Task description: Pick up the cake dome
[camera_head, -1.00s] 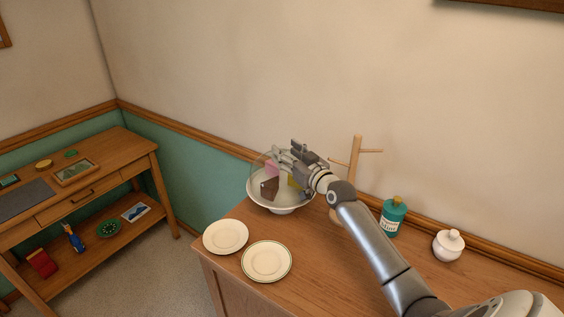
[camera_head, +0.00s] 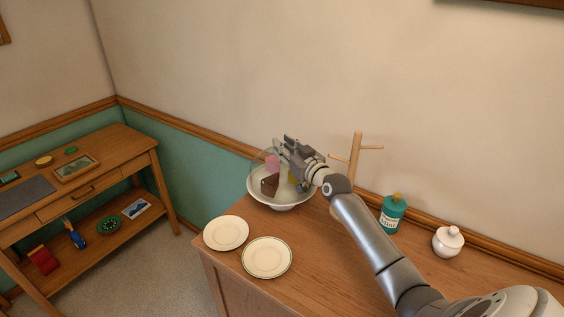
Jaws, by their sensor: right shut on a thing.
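The clear cake dome (camera_head: 259,163) covers several pieces of cake on a white footed stand (camera_head: 284,204) at the back left of the wooden top. A brown slice (camera_head: 270,184) and a pink piece (camera_head: 272,163) show through it; a yellow piece is partly hidden behind my gripper. My right gripper (camera_head: 282,148) is at the top of the dome, shut on it; the grip point itself is hard to make out. The dome appears to be still over the stand; I cannot tell whether it touches it. My left gripper is not in view.
Two plates (camera_head: 226,233) (camera_head: 267,258) lie in front of the stand. A wooden peg stand (camera_head: 355,160), a teal bottle (camera_head: 392,215) and a white lidded jar (camera_head: 448,241) stand along the wall. A side table (camera_head: 110,150) is at left.

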